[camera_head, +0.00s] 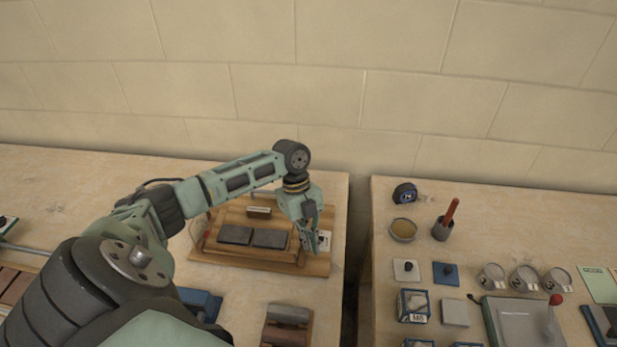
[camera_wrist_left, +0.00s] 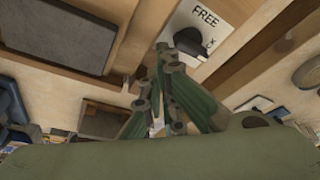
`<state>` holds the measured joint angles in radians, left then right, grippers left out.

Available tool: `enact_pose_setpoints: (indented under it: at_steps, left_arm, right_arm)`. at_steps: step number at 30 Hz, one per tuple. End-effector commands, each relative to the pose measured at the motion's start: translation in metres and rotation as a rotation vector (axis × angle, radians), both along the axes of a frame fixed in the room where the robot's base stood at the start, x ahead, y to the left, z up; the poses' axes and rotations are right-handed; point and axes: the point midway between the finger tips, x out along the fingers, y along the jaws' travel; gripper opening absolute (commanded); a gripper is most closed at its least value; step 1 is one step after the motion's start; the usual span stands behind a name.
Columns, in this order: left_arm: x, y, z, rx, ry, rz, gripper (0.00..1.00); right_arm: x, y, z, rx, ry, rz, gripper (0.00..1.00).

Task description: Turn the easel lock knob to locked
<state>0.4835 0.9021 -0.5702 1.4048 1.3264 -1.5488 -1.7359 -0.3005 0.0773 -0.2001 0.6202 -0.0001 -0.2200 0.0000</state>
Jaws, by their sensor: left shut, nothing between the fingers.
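The wooden easel (camera_head: 262,263) lies on the left table with two dark grey slabs (camera_head: 236,235) on it. At its right end is a white label plate (camera_head: 325,238), which reads FREE in the left wrist view. The black lock knob (camera_wrist_left: 191,40) sits on this plate beside the word, partly covered by my fingers. My left gripper (camera_head: 316,248) points down at the plate, its fingers shut and empty. In the left wrist view, its fingertips (camera_wrist_left: 172,56) overlap the knob's lower left edge; I cannot tell if they touch. My right gripper is not in view.
A gap separates the two tables. The right table holds a tape measure (camera_head: 404,193), a bowl (camera_head: 403,230), a dark cup with a red handle (camera_head: 445,227) and several tins (camera_head: 491,276). A wooden block with grey rollers (camera_head: 289,318) stands in front of the easel. A wall closes the back.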

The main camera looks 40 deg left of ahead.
Motion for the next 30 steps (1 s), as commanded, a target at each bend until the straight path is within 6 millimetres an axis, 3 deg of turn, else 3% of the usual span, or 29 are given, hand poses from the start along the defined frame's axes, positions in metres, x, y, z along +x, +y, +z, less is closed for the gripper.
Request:
enact_pose_setpoints:
  at_steps: [13,23,30]
  left_arm:
    - [0.001,0.000,0.000,0.000,0.000,0.001,0.00]
    - [0.014,0.002,-0.002,0.001,-0.001,0.002,0.00]
    - [0.018,0.005,0.008,0.001,-0.002,0.002,0.00]
  right_arm:
    - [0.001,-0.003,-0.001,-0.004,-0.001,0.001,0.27]
    - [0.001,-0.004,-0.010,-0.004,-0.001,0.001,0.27]
    - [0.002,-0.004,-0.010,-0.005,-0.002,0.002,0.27]
